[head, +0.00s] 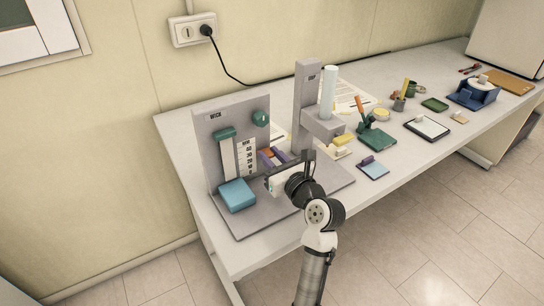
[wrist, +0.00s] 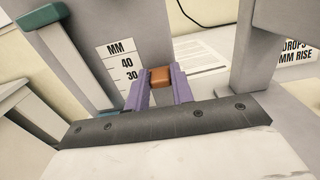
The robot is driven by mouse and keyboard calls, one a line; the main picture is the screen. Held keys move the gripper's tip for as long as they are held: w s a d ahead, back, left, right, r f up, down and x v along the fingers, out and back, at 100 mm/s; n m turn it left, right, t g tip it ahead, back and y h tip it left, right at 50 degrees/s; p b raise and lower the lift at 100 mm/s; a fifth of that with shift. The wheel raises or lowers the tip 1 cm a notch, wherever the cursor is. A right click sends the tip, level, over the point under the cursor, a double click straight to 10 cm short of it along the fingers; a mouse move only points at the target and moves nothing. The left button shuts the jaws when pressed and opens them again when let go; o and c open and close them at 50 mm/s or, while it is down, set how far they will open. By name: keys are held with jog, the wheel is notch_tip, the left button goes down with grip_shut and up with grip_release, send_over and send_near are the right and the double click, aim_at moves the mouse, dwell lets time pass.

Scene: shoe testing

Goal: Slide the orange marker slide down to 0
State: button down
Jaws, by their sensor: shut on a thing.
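The orange marker slide (wrist: 160,77) is a small block between the two purple fingers of my gripper (wrist: 161,84) in the wrist view. The fingers are shut on its sides. To its left is the white MM scale (wrist: 122,62), where 40 and 30 show; the slide appears near this part, and the lower marks are hidden by my gripper body. In the head view, my gripper (head: 271,159) is just right of the scale (head: 246,158), at the grey WICK panel (head: 212,152). The slide there is mostly hidden between the fingers.
A blue block (head: 237,195) stands at the panel's front left, below a white strip with a teal clamp (head: 225,132). A teal knob (head: 261,118) is at the upper right. A grey DROP column (head: 304,100) stands close on the right of my gripper.

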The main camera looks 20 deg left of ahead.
jog(key=shift+f, duration=0.1)
notch_tip(320, 180, down, 3)
jog(key=shift+f+b, duration=0.2)
jog(key=shift+b, duration=0.2)
jog(key=shift+r, duration=0.1)
jog(key=c, duration=1.2)
grip_release()
jog(key=shift+d, duration=0.1)
jog(key=b+v, duration=0.2)
jog(key=v, duration=1)
jog(key=shift+s+d+b, duration=0.1)
jog(key=shift+s+b, duration=0.05)
jog(key=shift+b, duration=0.2)
jog(key=shift+s+d, duration=0.5)
